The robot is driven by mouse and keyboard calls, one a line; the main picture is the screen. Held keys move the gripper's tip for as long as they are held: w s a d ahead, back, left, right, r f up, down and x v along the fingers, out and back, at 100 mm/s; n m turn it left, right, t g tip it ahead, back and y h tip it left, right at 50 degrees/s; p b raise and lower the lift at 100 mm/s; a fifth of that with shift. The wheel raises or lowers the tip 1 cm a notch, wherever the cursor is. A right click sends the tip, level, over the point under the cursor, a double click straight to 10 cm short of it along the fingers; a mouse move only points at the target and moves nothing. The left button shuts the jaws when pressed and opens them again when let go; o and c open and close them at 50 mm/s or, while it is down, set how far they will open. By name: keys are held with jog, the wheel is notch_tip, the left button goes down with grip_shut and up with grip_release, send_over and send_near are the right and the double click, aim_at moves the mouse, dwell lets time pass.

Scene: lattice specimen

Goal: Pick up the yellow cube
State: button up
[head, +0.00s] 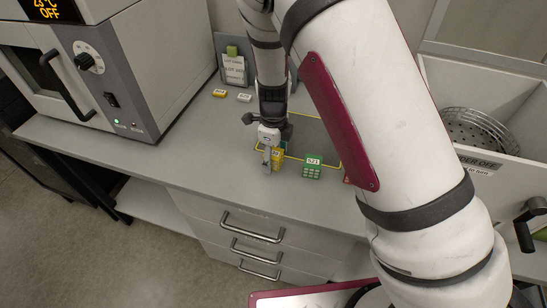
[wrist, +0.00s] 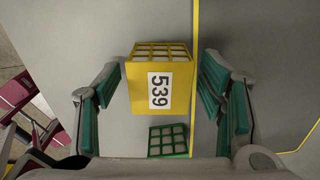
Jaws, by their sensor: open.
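The yellow cube (wrist: 150,85) has a lattice face and a white label reading 539. In the wrist view it sits between the two open green-padded fingers of my gripper (wrist: 170,100), with a gap on each side. In the head view my gripper (head: 270,158) is down at the counter and partly hides the yellow cube (head: 278,160). A green lattice cube (head: 312,168) labelled 521 stands to the right of it. A green lattice cube also shows in the wrist view (wrist: 168,140), just below the yellow cube.
The cubes stand near a yellow outline on the grey counter (head: 215,150). An oven-like box (head: 110,80) stands at left. A clipboard sign (head: 233,68) and small yellow and white tags (head: 219,93) are behind. A sink-like bin with a round sieve (head: 475,130) is at right.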

jog(key=c, duration=1.2)
jog(key=shift+r, duration=0.2)
